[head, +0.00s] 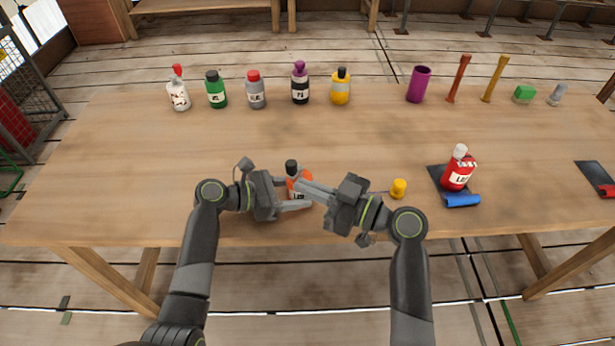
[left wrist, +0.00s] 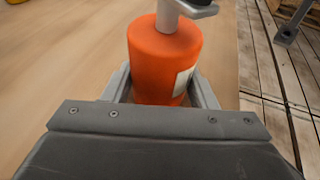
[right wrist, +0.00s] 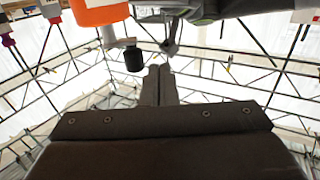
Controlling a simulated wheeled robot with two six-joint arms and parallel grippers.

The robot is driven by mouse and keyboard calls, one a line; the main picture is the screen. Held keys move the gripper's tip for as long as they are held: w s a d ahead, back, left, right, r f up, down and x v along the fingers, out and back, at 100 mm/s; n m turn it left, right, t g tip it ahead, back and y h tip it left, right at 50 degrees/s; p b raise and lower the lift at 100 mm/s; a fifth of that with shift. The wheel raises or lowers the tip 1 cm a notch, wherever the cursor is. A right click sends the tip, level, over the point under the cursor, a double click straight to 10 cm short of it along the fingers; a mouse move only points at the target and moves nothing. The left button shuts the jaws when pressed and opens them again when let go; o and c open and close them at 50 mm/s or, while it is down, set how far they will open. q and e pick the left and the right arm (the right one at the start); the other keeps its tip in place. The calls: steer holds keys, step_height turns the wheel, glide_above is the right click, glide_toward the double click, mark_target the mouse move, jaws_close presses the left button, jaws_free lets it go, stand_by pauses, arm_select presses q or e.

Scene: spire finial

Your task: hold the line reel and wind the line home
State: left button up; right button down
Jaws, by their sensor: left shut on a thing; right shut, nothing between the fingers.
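The line reel is an orange cylinder (head: 306,175) with a white label, near the table's front edge. My left gripper (head: 297,193) is shut on it, a finger on either side of the orange body (left wrist: 163,60) in the left wrist view. A pale crank arm sits on its top, with a black knob (right wrist: 133,60) beside my right fingertips (right wrist: 158,70) in the right wrist view. My right gripper (head: 300,184) is shut and empty; whether it touches the knob I cannot tell. A yellow piece (head: 398,188) lies to the right, with a thin line seeming to run toward it.
Several bottles, a purple cup (head: 418,84), two rods and a green block (head: 524,93) line the back. The table's middle (head: 300,135) is clear.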

steer(key=s+d, duration=0.6)
steer(key=s, duration=0.2)
steer(key=shift+s, duration=0.3)
steer(key=c, duration=2.1)
jaws_free()
steer(key=shift+s+d, duration=0.2)
steer(key=shift+s, duration=0.05)
steer(key=shift+o, duration=2.5)
steer(key=shift+w+f+g, duration=0.2)
steer(key=shift+w+g, duration=0.05)
steer(key=shift+g, duration=0.05)
steer(key=o, duration=0.3)
steer(key=w+n+g, duration=0.1)
steer(key=w, duration=0.1)
steer(key=w+a+f+n+g+y, duration=0.1)
steer(key=w+g, duration=0.1)
steer(key=w, duration=0.1)
steer(key=w+a+n+g, duration=0.1)
steer(key=w+g, duration=0.1)
steer(key=shift+w+a+f+n+y, duration=0.1)
steer(key=shift+w+f+n+y, duration=0.2)
steer(key=shift+f+y, duration=0.1)
steer(key=n+g, duration=0.3)
steer(key=g, duration=0.2)
glide_toward(291, 163)
steer(key=a, duration=0.7)
steer(key=s+a, duration=0.1)
steer(key=a, duration=0.2)
steer(key=shift+f, duration=0.2)
